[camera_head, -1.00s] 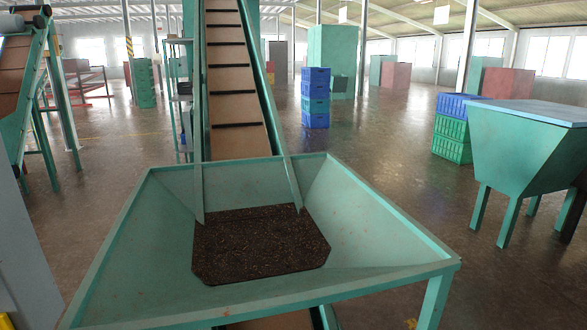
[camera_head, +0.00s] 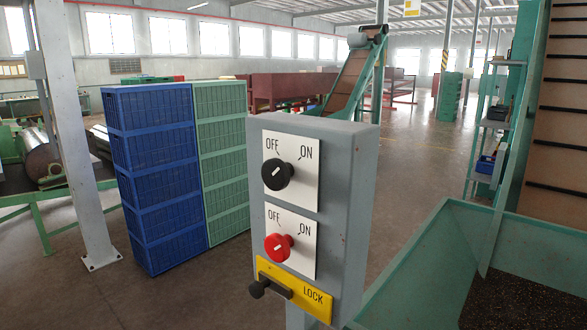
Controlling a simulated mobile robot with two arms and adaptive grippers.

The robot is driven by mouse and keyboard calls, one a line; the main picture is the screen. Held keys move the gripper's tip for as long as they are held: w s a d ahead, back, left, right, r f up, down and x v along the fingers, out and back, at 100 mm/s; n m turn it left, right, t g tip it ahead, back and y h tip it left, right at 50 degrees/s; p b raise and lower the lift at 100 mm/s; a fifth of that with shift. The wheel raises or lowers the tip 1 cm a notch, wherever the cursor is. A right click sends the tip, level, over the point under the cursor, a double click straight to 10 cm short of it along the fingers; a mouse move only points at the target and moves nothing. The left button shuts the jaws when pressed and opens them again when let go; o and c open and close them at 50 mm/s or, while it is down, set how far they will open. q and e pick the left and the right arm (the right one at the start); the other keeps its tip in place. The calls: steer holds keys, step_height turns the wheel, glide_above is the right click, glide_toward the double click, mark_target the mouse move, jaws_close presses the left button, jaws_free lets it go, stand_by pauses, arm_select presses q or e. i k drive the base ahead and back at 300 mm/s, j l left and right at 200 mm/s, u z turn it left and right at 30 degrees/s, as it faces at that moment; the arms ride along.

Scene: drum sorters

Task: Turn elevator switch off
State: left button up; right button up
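A grey control box (camera_head: 345,200) stands near the middle of the view. Its upper white plate has a black rotary knob (camera_head: 278,174) marked OFF at upper left and ON at upper right. Its lower white plate has a red rotary knob (camera_head: 279,247) with the same marks. The short white line on each knob seems to lean to the upper right, towards ON, but it is small. Below is a yellow plate (camera_head: 312,300) reading LOCK, with a black handle (camera_head: 260,288) at its left. No label shows which knob is the elevator's. Neither of my grippers is in view.
Stacked blue crates (camera_head: 155,175) and green crates (camera_head: 222,150) stand behind the box to the left, beside a white post (camera_head: 75,130). A green hopper (camera_head: 430,265) and the slatted elevator belt (camera_head: 560,120) are at the right. Open floor lies behind the box.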

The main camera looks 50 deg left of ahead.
mark_target(276, 174)
steer(key=u, duration=1.65)
